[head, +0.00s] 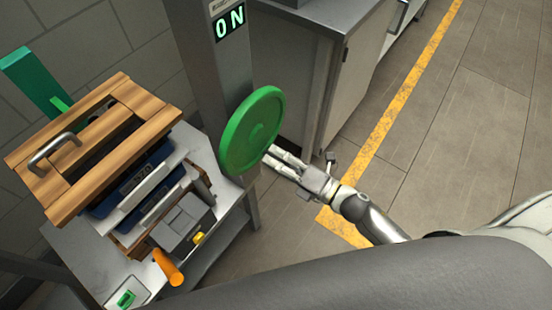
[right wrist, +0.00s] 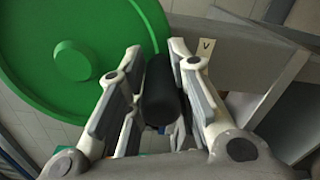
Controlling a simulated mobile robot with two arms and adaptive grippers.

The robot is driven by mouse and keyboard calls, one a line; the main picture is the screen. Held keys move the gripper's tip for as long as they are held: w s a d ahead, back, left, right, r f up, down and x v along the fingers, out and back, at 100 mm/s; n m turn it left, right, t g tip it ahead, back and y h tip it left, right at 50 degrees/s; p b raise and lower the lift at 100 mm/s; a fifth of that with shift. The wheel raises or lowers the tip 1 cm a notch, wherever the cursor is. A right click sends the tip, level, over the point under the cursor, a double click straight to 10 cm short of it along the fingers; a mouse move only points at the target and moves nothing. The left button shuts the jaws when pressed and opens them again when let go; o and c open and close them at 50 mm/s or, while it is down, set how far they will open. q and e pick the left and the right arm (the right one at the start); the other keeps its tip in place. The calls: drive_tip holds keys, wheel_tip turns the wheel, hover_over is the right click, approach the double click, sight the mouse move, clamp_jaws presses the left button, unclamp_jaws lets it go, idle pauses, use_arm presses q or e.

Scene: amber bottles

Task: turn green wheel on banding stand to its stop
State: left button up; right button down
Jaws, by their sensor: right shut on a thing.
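The green wheel (head: 250,132) is a round disc on the side of the grey post (head: 212,70) of the stand. It fills the upper left of the right wrist view (right wrist: 40,40), with a round hub in its middle. My right gripper (head: 274,158) is at the wheel's lower right edge. In the right wrist view its fingers (right wrist: 155,62) are shut on a black cylindrical handle (right wrist: 161,92) by the wheel's rim. The handle's joint with the wheel is hidden there, and the handle is hidden in the head view. My left gripper is not in view.
A lit display (head: 230,22) on the post reads ON. A wooden frame with a metal handle (head: 55,153) sits left over blue items on a metal table. An orange handle (head: 168,267) sticks out in front. A grey cabinet (head: 345,75) stands behind; floor at right is clear.

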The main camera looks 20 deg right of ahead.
drive_tip(key=shift+w+d+r, duration=0.55)
drive_tip(key=shift+w+d, duration=0.15)
idle(0.8)
drive_tip(key=c, duration=1.4)
unclamp_jaws()
drive_tip(key=shift+o, duration=0.7)
drive_tip(key=shift+s+d, duration=0.1)
drive_tip(key=shift+s, duration=0.05)
drive_tip(key=v, duration=1.2)
drive_tip(key=shift+a+f, duration=0.2)
drive_tip(key=shift+f, duration=0.15)
drive_tip(key=shift+s, duration=0.1)
